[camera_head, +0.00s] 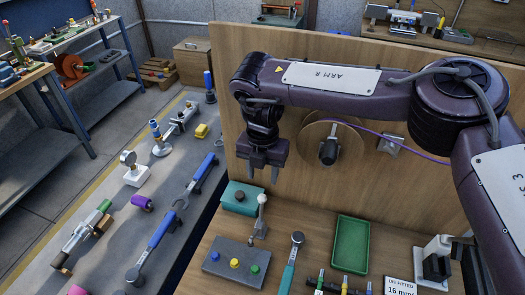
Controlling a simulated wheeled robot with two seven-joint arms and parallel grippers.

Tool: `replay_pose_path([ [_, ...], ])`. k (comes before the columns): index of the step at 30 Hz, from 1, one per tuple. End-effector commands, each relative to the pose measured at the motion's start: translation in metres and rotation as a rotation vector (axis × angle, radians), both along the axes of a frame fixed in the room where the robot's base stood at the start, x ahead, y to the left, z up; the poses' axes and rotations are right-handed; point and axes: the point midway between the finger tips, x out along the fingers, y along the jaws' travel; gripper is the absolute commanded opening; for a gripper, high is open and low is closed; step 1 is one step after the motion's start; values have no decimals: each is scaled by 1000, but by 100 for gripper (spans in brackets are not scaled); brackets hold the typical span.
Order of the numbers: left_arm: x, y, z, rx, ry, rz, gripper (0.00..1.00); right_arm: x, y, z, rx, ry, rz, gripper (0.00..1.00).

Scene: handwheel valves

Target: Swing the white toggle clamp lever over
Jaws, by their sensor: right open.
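A pale toggle lever (261,216) with a rounded top stands nearly upright on the wooden bench, just behind a grey plate (236,262) with blue, yellow and green buttons. It looks like the white toggle clamp lever; its pivot and base are too small to make out clearly. My right gripper (264,175) points down above the lever's top, with its two fingers apart and empty. A gap shows between the fingertips and the lever. My left gripper is not in view.
A teal box (240,198) stands close left of the lever. A green tray (350,244), a teal-handled tool (291,265) and a white-and-black device (435,259) lie to the right. A wooden panel (400,90) with a round disc (312,150) rises behind.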

Motion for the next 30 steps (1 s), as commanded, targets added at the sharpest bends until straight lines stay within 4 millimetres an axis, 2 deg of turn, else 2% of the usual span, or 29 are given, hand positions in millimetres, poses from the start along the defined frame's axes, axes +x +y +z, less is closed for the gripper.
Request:
replay_pose_path([
  [3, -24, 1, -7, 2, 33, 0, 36, 0, 0, -6, -1, 0, 1, 44],
  [9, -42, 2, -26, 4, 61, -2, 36, 0, 0, -28, 0, 0, 1, 44],
  [14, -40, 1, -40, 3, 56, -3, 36, 0, 0, -48, -1, 0, 0, 44],
  [21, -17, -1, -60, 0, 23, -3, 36, -1, 0, -76, -1, 0, 1, 44],
  [25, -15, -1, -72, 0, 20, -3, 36, -1, 0, -92, 0, 0, 2, 44],
  [30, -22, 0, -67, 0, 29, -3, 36, -1, 0, -88, 1, 1, 0, 44],
])
